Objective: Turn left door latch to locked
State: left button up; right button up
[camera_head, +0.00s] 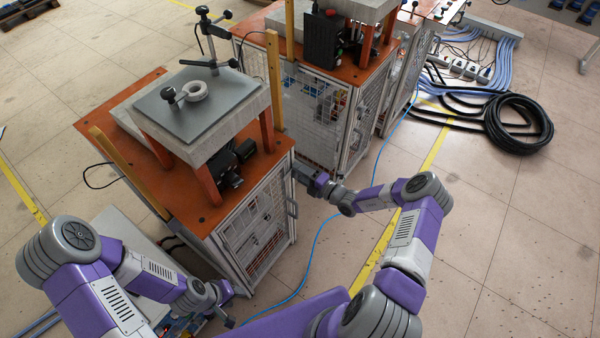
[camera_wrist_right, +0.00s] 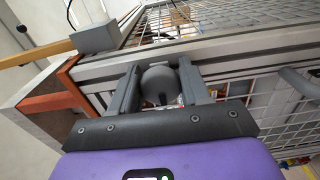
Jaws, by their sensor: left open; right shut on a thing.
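The left cabinet (camera_head: 262,222) has an orange top and wire-mesh doors in pale metal frames. My right gripper (camera_head: 300,175) is at the upper part of its door side, close under the top. In the right wrist view a round dark grey knob (camera_wrist_right: 159,84), which looks like the door latch, sits between the two fingers of my right gripper (camera_wrist_right: 158,72), against the metal frame. The fingers are shut on it. Its turn angle is hard to tell. My left gripper (camera_head: 226,304) is open and low near the cabinet's front bottom corner, apart from the latch.
A curved grey door handle (camera_wrist_right: 298,82) is right of the knob. A press plate (camera_head: 200,105) with a ring (camera_head: 194,90) stands on the cabinet top. A second cabinet (camera_head: 325,110) stands behind. A blue cable (camera_head: 318,240) and a black hose coil (camera_head: 518,122) lie on the floor.

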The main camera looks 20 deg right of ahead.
dwell(0.3)
jog(key=o, duration=0.9)
jog(key=p+v, duration=0.1)
jog(key=v, duration=0.6)
jog(key=shift+s+d, duration=0.15)
jog(key=shift+s, duration=0.15)
